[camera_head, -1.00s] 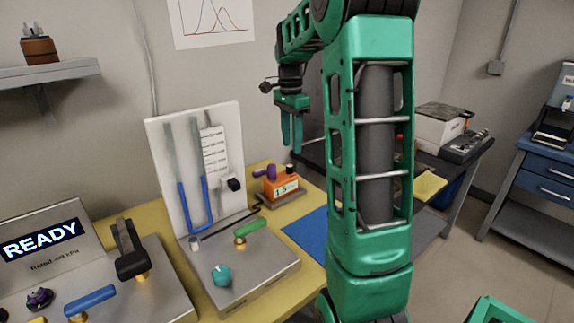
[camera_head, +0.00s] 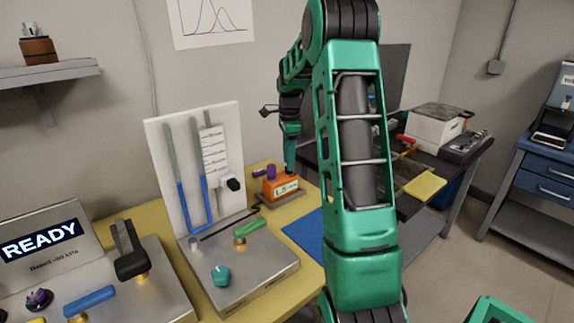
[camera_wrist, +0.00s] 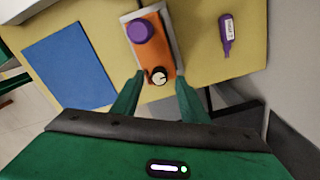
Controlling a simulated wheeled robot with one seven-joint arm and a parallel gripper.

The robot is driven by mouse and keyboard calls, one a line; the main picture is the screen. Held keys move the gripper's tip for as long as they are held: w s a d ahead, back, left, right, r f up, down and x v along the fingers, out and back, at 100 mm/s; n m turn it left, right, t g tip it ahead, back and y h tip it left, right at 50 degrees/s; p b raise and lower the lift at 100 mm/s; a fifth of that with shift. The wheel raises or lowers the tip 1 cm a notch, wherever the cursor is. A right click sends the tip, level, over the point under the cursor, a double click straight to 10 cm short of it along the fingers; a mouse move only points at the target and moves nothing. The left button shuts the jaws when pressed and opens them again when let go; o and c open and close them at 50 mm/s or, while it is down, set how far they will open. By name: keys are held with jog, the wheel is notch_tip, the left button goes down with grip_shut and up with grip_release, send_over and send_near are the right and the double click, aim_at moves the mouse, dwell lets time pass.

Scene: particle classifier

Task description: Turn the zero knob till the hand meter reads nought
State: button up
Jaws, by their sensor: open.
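The hand meter (camera_head: 281,189) is an orange box on the yellow bench top, and its front display seems to read 1.5. In the wrist view the orange meter (camera_wrist: 154,52) has a purple round part on top and a small black knob with a white top (camera_wrist: 158,77), which I take as the zero knob. My gripper (camera_wrist: 159,75) is open, with one green finger on each side of the knob. I cannot tell whether the fingers touch it. In the head view my gripper (camera_head: 291,163) points down over the meter and hides the knob.
A steel-based stand with a blue U-tube (camera_head: 205,195) is left of the meter. A blue mat (camera_head: 303,236) lies to its right, and in the wrist view a purple bottle (camera_wrist: 226,35) lies on the bench. A READY panel (camera_head: 42,240) is at far left.

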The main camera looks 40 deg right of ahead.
jog(key=shift+f, duration=1)
jog(key=shift+d, duration=0.1)
grip_shut()
jog(key=shift+n, duration=0.3)
jog(key=n, duration=0.9)
